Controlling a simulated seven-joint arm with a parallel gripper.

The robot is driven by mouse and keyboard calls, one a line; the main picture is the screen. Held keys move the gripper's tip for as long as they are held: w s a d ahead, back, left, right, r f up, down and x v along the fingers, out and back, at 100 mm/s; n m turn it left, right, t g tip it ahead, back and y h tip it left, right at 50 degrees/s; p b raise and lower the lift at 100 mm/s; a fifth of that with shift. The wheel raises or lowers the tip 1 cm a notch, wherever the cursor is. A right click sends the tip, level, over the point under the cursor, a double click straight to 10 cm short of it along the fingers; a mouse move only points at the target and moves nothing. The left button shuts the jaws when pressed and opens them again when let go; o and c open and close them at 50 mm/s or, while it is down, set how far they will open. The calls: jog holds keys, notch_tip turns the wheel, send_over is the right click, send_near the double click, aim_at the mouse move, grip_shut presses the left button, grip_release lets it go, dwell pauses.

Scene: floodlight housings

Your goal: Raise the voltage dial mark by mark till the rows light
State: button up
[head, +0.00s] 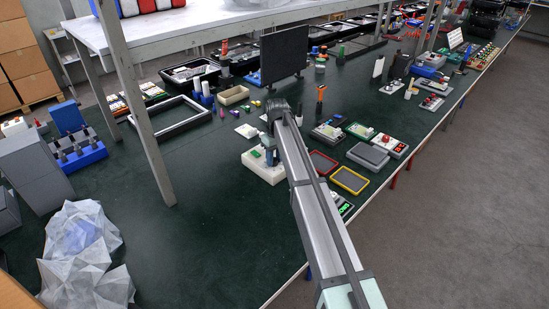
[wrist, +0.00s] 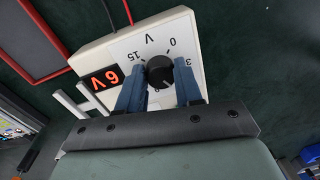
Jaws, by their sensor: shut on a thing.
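A white voltage box (wrist: 105,60) fills the middle of the wrist view, with a black dial knob (wrist: 160,70) on its face. Marks including 0, 3 and 15 show around the knob; others are hidden by the fingers. I cannot tell exactly which mark the knob points to. In the head view the box (head: 262,170) stands on the green table, with my gripper (head: 271,152) over it.
A dark upright panel (head: 284,54) stands behind the box; no lit rows show on it. Red-rimmed (head: 323,162) and yellow-rimmed (head: 350,180) trays lie right of my arm. A white frame (head: 171,118) lies left. Bare green table (head: 200,220) spreads at front left.

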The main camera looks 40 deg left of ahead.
aim_at(276, 159)
dwell(0.3)
jog(key=o, duration=1)
jog(key=shift+r, duration=0.1)
jog(key=r, duration=1.3)
jog(key=shift+w+r, duration=0.3)
jog(key=shift+w, duration=0.05)
